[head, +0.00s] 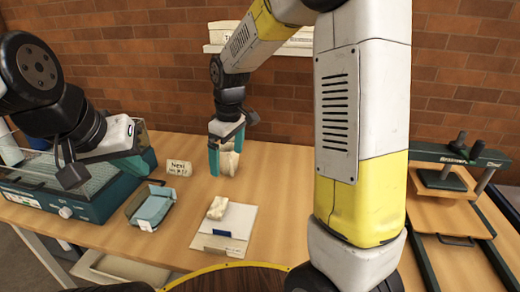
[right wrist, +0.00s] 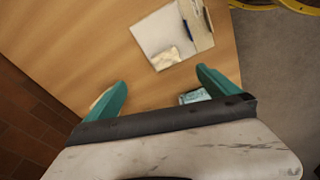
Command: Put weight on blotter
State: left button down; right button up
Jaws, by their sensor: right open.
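A pale board or sheet (head: 237,222) with a blue strip, probably the blotter, lies on the table. A small cream lump (head: 217,208), possibly the weight, rests on its upper left part. Both show in the right wrist view, the sheet (right wrist: 160,31) and the lump (right wrist: 166,58). My right gripper (head: 227,158) is open behind the sheet. A second cream piece (head: 230,162) stands by its fingers in the head view; I cannot tell if they touch. My left gripper (head: 132,163) is over the green-rimmed unit; its far finger is unclear.
A teal tray (head: 152,207) sits left of the sheet, with a small lettered card (head: 179,168) behind it. A green-rimmed unit (head: 85,195) stands at the left. A wooden press (head: 450,200) stands at the right. A shelf with boxes (head: 270,47) is on the brick wall.

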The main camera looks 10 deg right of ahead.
jog(key=s+d+r+m+t, duration=0.1)
jog(key=s+d+r+m, duration=0.2)
jog(key=s, duration=0.3)
jog(key=s+d+r+m+t+y, duration=0.1)
jog(key=s+d+r+m+t, duration=0.1)
jog(key=s+d+r+m, duration=0.1)
jog(key=s+d+r+m+t, duration=0.2)
jog(key=s+d+r+m, duration=0.2)
jog(key=s, duration=0.6)
notch_tip(320, 180, up, 2)
jog(key=shift+d, duration=0.5)
jog(key=shift+d, duration=0.1)
